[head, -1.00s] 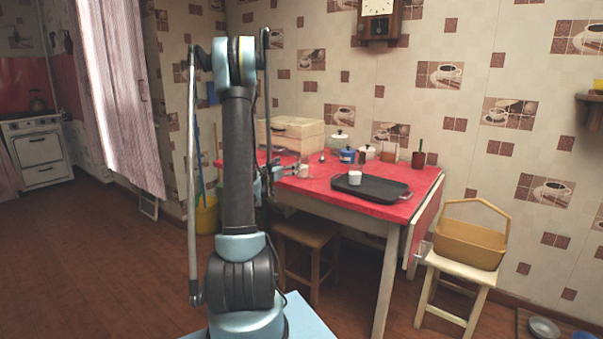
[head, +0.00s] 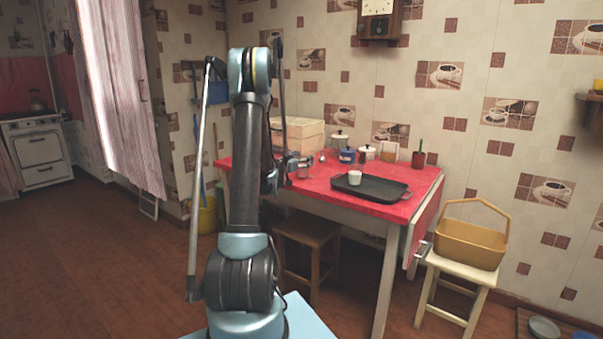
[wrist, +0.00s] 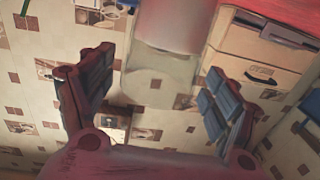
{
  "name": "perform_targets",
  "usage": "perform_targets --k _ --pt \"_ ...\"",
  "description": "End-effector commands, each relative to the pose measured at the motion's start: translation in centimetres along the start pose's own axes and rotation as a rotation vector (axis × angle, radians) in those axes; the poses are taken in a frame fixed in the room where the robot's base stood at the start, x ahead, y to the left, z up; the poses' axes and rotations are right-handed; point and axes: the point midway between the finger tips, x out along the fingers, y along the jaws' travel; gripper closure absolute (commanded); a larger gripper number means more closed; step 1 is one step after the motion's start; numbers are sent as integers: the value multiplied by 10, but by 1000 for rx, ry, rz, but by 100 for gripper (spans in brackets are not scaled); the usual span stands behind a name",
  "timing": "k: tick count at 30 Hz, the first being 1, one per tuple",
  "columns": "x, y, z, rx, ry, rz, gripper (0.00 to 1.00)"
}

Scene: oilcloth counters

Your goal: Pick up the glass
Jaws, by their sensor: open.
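The glass (wrist: 160,78) shows in the wrist view between the two spread fingers of my gripper (wrist: 148,98). One part of it is clear, and the part toward the top of the picture is whitish. The fingers stand on either side of it with gaps, and no firm hold shows. In the head view my gripper (head: 305,162) is over the left part of the red table (head: 325,188), at the glass; its fingers are small there and partly cover the glass.
A black tray (head: 384,192) with a white cup (head: 355,177) lies right of my gripper. A wooden box (head: 297,134) stands behind it. Several jars, including a blue one (head: 347,155), and a dark red pot (head: 418,159) line the back. A stool (head: 308,233) is below the table.

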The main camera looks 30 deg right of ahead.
Motion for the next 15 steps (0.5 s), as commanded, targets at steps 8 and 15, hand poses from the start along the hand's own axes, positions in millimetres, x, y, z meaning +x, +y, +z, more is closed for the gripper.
perform_targets --k 8,15 --pt "5 0 0 0 0 0 19" --pt "5 0 0 0 0 0 73"
